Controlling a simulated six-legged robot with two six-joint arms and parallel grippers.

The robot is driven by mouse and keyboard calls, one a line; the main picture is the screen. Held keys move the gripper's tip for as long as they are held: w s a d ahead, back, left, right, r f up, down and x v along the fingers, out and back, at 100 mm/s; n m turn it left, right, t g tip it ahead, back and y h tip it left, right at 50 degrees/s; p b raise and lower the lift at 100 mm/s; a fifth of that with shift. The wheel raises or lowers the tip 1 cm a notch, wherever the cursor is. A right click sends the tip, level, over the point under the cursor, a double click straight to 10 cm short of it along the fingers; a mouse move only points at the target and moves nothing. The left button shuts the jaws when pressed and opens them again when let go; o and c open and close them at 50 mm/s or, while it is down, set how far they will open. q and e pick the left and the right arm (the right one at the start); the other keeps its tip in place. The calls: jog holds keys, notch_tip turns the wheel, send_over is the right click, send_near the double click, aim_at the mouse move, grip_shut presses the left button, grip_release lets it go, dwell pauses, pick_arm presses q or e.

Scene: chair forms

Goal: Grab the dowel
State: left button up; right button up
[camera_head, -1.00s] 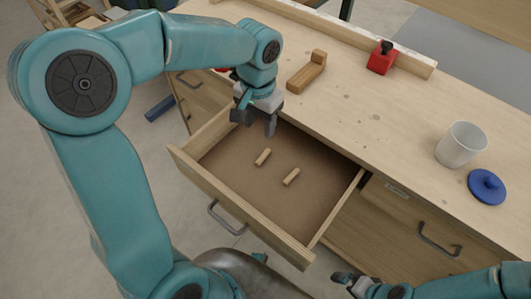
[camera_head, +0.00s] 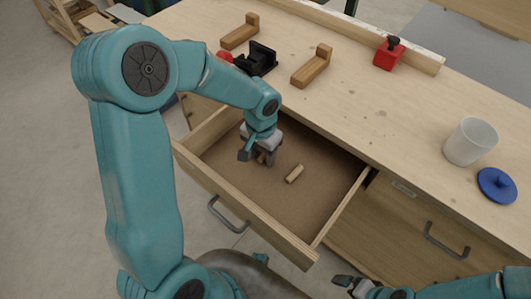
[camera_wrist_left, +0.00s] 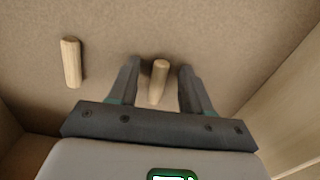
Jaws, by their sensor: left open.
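Two short pale wooden dowels lie in the open drawer (camera_head: 313,212). My left gripper (camera_head: 258,158) is down inside the drawer, open, over one dowel, which it mostly hides in the head view. In the left wrist view this dowel (camera_wrist_left: 159,80) lies between the two open fingers (camera_wrist_left: 158,82), with a gap on each side. The other dowel (camera_head: 294,174) lies to the right of the gripper in the head view; in the left wrist view it is on the left (camera_wrist_left: 71,62). My right gripper (camera_head: 350,284) is low at the bottom edge, outside the drawer; its jaws are unclear.
The drawer's front wall (camera_head: 240,205) and side walls surround the left gripper. On the bench top stand wooden L-shaped blocks (camera_head: 312,68), a black fixture (camera_head: 257,59), a red block with a black knob (camera_head: 388,53), a white cup (camera_head: 470,141) and a blue lid (camera_head: 497,185).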

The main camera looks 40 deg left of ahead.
pick_arm(q)
grip_shut()
jog(key=shift+r, duration=0.15)
